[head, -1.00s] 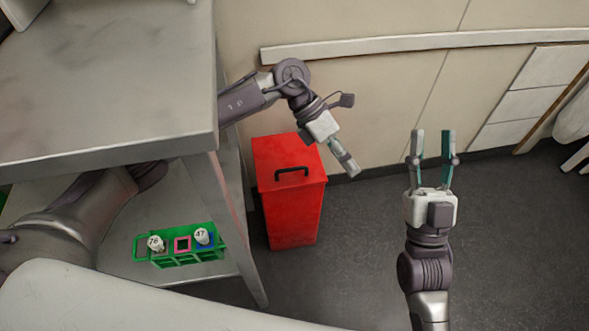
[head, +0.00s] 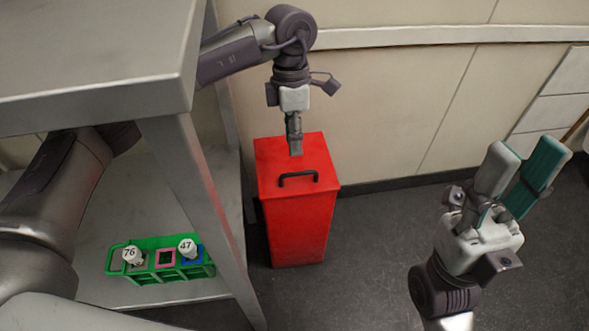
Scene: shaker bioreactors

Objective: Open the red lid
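The red lid (head: 272,168) lies closed on top of a tall red bin (head: 300,228) that stands on the floor. A black handle (head: 298,178) sits on the lid toward its near side. My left gripper (head: 296,150) points down over the rear part of the lid, behind the handle in the picture. Its fingers are seen edge-on, so I cannot tell whether they are apart; contact with the lid is also unclear. My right gripper (head: 518,168) is open and empty, pointing up at the right, well away from the bin.
A grey metal table (head: 90,65) with a lower shelf (head: 190,290) stands left of the bin. A green rack (head: 146,278) on that shelf holds vials marked 76 and 47. A pale wall with a rail (head: 410,36) is behind. The dark floor right of the bin is clear.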

